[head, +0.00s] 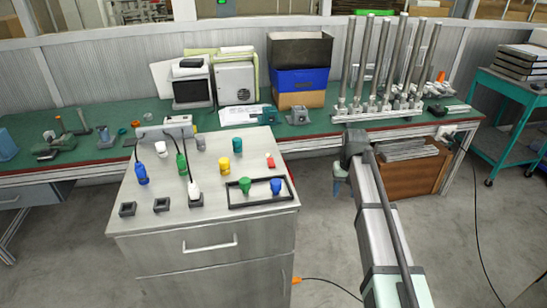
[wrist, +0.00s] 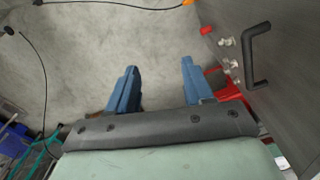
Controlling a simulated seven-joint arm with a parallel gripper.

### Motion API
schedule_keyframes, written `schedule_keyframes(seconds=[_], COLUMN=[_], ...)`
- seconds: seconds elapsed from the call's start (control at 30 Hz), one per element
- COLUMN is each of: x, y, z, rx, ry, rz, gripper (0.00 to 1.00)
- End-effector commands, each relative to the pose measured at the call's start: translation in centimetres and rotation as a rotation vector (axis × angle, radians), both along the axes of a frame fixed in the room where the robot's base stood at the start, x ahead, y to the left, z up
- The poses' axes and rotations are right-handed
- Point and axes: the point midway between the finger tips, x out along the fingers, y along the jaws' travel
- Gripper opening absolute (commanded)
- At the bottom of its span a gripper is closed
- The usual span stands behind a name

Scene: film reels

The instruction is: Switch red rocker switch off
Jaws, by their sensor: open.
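I cannot clearly make out a red rocker switch. In the wrist view a red part (wrist: 232,84), partly hidden by my right finger, sits on the dark cabinet side. A small red knob (wrist: 206,30) and metal fittings (wrist: 226,43) are near it. In the head view a thin red edge (head: 291,184) shows on the cabinet's right side, and a small red-and-white item (head: 270,160) stands on its top. My gripper (wrist: 158,68) is open and empty, with blue fingers apart. In the head view my gripper (head: 339,181) hangs right of the cabinet, clear of it.
The grey cabinet (head: 210,247) carries colored bottles, small black holders and a black tray (head: 262,205). A black handle (wrist: 258,55) juts from the dark surface at right. A cable with an orange plug (head: 297,280) lies low beside the cabinet. Floor between cabinet and cart (head: 515,88) is mostly clear.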

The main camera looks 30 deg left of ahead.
Motion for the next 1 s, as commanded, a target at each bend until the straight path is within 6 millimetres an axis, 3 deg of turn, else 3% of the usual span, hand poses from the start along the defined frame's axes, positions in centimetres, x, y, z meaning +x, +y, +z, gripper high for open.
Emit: schedule_keyframes(seconds=[0.03,0.2,0.4,0.5,0.6,0.73,1.0], x=[0.5,-1.1,-4.3,-5.7,-6.7,-7.2,-7.3], y=[3.5,12.7,20.9,23.3,24.6,25.1,25.0], z=[2.4,9.9,17.7,20.2,21.7,22.0,18.5], rx=[0.002,0.002,0.001,-0.001,-0.002,-0.003,-0.003], ry=[-0.004,-0.002,-0.001,0.001,0.001,0.003,0.004], rz=[0.034,0.135,0.231,0.261,0.280,0.287,0.286], gripper=[0.51,0.51,0.51,0.51,0.51,0.51,0.51])
